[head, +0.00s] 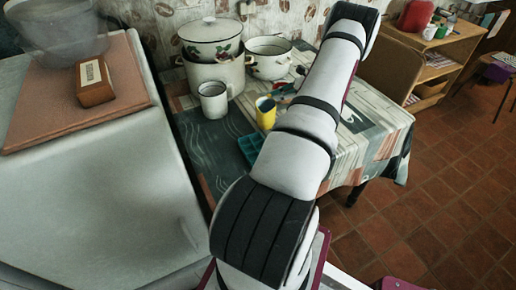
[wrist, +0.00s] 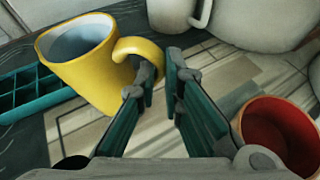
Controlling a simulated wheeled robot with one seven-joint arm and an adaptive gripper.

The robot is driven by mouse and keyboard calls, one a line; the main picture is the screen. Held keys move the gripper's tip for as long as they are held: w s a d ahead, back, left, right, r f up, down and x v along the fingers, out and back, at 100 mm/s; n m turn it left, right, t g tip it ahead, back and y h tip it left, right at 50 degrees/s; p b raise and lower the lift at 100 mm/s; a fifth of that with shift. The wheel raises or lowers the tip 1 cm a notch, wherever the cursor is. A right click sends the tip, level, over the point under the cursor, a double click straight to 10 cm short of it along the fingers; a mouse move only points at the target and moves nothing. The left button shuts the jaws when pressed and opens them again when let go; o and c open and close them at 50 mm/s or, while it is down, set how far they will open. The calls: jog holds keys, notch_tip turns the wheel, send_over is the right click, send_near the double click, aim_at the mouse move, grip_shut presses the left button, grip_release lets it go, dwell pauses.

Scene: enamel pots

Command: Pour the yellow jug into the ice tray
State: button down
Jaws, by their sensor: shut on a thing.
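The yellow jug (head: 265,113) stands out on the table beside my arm, with a pale inside. In the wrist view the jug (wrist: 88,68) is at the upper left, and its handle reaches to my gripper's fingertips. My gripper (wrist: 162,72) is shut on the jug's handle; the fingers keep a narrow gap. In the head view my arm hides the gripper. The teal ice tray (head: 249,147) lies just in front of the jug, partly behind my arm. Its compartments (wrist: 30,88) show at the left of the wrist view, beside the jug. I cannot tell what the jug holds.
A white mug (head: 213,100), a lidded pot on another pot (head: 214,72) and a white pot (head: 268,62) stand behind on the table. A mug with a red inside (wrist: 280,132) is right of my gripper. A white counter (head: 90,190) lies left.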

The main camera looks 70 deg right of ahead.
aim_at(273, 102)
jog(key=shift+a+r+n+h, duration=0.5)
jog(key=shift+a+r, duration=0.05)
jog(key=shift+r, duration=0.1)
dwell(0.5)
jog(key=a+r, duration=0.1)
jog(key=a+r+n+h+b, duration=0.1)
jog(key=a+r+n+b, duration=0.1)
jog(key=shift+s+a+r+h, duration=0.1)
jog(key=shift+s+a+h, duration=0.2)
jog(key=shift+h, duration=0.1)
jog(key=shift+s+a+r+n+t+h+b, duration=0.15)
jog(key=shift+a+r+n+h+b, duration=0.2)
jog(key=shift+b, duration=0.7)
jog(key=shift+s+a+r+n+t+h+b, duration=0.15)
jog(key=shift+a+n+h+b, duration=0.3)
jog(key=shift+b, duration=0.6)
jog(key=shift+a+b, duration=0.35)
jog(key=shift+b, duration=0.2)
jog(key=shift+s+a+r+n+t+h+b, duration=0.2)
jog(key=shift+a+n+h+b, duration=0.3)
jog(key=shift+b, duration=1.2)
jog(key=shift+w+a+r+n+t+h+b, duration=0.1)
jog(key=shift+a+r+n+h+b, duration=0.35)
jog(key=shift+b, duration=1.2)
jog(key=shift+s+a+f+n+h+b, duration=0.15)
jog(key=shift+a+n+b, duration=0.2)
jog(key=shift+b, duration=0.35)
jog(key=shift+a+f+n+h+b, duration=0.1)
jog(key=shift+a+f+n+b, duration=0.15)
jog(key=shift+b, duration=0.4)
